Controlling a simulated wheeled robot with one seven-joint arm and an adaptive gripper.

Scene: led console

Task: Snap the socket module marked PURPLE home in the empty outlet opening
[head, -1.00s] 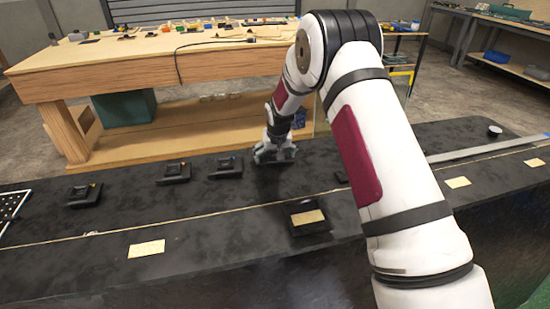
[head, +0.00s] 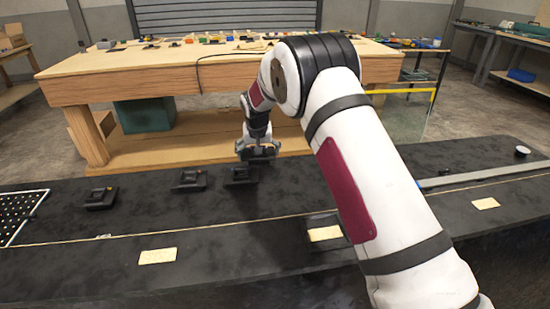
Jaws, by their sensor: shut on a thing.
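My gripper (head: 258,150) is over the far part of the dark bench, just above and behind a black holder (head: 240,176). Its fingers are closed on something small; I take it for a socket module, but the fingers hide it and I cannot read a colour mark. Two similar black holders, one in the middle (head: 188,180) and one at the left (head: 101,198), sit on the bench. A black box with a cream label (head: 325,233) stands near the front, partly behind my arm; I cannot tell whether it has the empty outlet opening.
Cream cards (head: 158,256) and (head: 485,203) lie along the bench front. A dotted board (head: 22,216) is at the far left, a grey rail (head: 485,175) at the right. A wooden workbench (head: 180,72) with small items stands behind.

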